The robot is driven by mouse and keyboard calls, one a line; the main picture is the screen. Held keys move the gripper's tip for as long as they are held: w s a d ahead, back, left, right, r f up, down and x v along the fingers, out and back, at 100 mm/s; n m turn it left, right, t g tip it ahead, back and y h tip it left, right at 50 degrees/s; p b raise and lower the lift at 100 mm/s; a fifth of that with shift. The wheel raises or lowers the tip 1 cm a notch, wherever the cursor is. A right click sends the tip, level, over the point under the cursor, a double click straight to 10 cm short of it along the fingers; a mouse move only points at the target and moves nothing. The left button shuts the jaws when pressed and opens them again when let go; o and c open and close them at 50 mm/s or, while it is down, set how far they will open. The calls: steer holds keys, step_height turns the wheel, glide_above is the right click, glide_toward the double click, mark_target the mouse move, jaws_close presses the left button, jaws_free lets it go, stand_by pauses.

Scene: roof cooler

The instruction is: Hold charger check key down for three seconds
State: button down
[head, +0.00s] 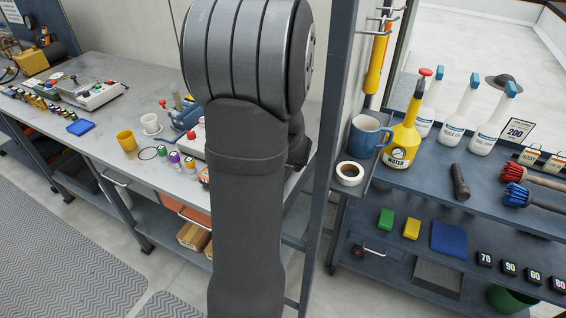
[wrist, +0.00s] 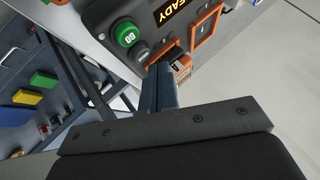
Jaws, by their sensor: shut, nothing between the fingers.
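In the wrist view, a grey device panel carries a dark display (wrist: 176,10) with orange letters ending in "ADY". A round green button (wrist: 126,33) and an orange-framed key (wrist: 206,28) sit below the display. I cannot tell which control is the charger check key. My gripper (wrist: 160,68) is shut and empty, its fingertips by the panel's lower edge, close to a small orange-and-dark part (wrist: 181,63). I cannot tell whether they touch anything. In the head view my arm hides the gripper and the panel.
A grey bench (head: 108,122) on the left holds a yellow cup (head: 126,140) and a white cup (head: 151,124). A dark upright post (head: 330,140) stands right of my arm. The blue-grey shelf (head: 425,180) on the right holds a blue mug (head: 368,135) and a yellow bottle (head: 403,145).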

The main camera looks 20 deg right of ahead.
steer(key=shift+r, duration=2.5)
steer(key=shift+r, duration=1.85)
steer(key=shift+f, duration=0.15)
